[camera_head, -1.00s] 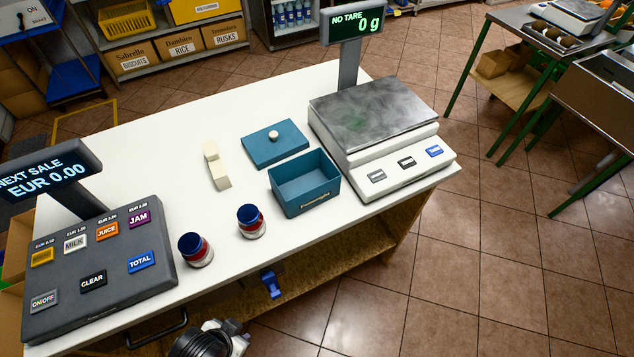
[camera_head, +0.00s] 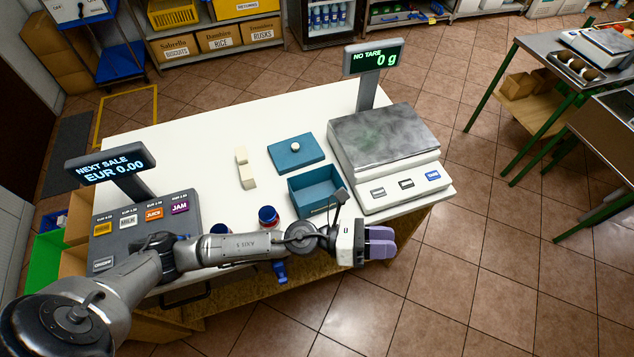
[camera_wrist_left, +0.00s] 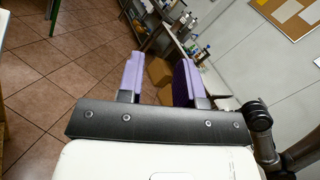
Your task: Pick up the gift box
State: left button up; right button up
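The gift box is an open blue box (camera_head: 303,199) on the white counter, left of the scale. In the head view my left arm hides part of its front. A flat blue lid with a pale knob (camera_head: 297,153) lies behind it. My left gripper (camera_head: 388,244), with purple fingers, is in front of the counter's front edge, to the right of and apart from the box. In the left wrist view its two fingers (camera_wrist_left: 160,80) stand apart with nothing between them. My right gripper is not in view.
The scale (camera_head: 385,150) stands right of the box. Two cream blocks (camera_head: 247,180), a jar (camera_head: 268,216) and a second, mostly hidden jar (camera_head: 220,229) are on the counter. The cash register (camera_head: 135,215) is at the left. The back left of the counter is clear.

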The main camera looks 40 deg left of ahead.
pick_arm(q)
jog(key=a+f+m+g+y+p, duration=0.2)
jog(key=m+g+p, duration=0.1)
jog(key=m+g, duration=0.55)
jog(key=m+g+y+p, duration=0.2)
jog(key=m+y+p, duration=0.4)
jog(key=m+y, duration=0.6)
send_over(293, 194)
jog(key=n+y, duration=0.2)
jog(key=n, duration=0.1)
jog(key=shift+m, duration=0.35)
jog(key=f+p, duration=0.1)
jog(key=f, duration=1.2)
jog(key=shift+w+a+p, duration=0.15)
jog(key=shift+a+p, duration=0.05)
jog(key=shift+p, duration=0.2)
jog(key=shift+f, duration=0.6)
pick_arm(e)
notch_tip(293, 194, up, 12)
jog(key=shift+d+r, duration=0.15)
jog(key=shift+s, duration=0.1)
pick_arm(q)
grip_shut()
